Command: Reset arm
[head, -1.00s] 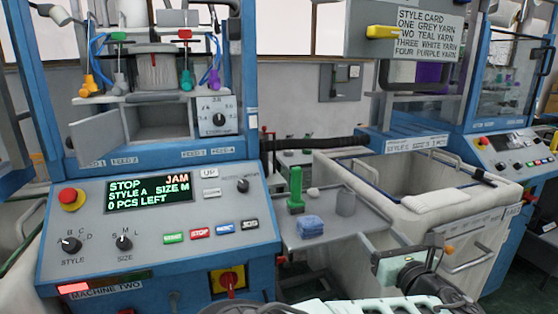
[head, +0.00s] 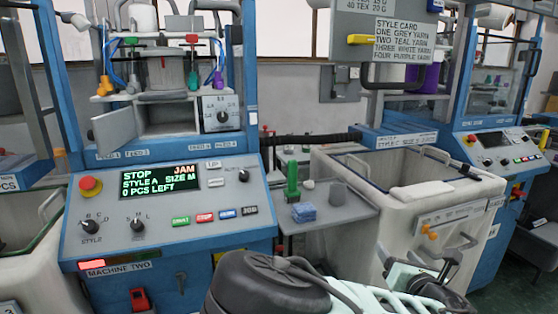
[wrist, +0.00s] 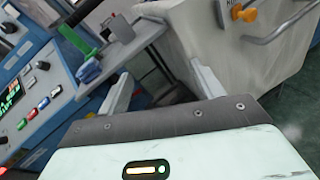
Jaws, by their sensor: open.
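My gripper (wrist: 158,92) is open and empty in the wrist view, its two pale fingers spread apart in front of the gap between machine two and the white bin. In the head view my arm fills the bottom middle and right. The gripper's fingers cannot be made out clearly there. Machine two's control panel (head: 165,215) is at the left, with a display (head: 160,181) reading STOP, JAM, STYLE A, SIZE M, 0 PCS LEFT. A red light glows at the panel's lower left.
A second blue machine (head: 480,210) is further right. A small door (head: 115,128) hangs open on machine two.

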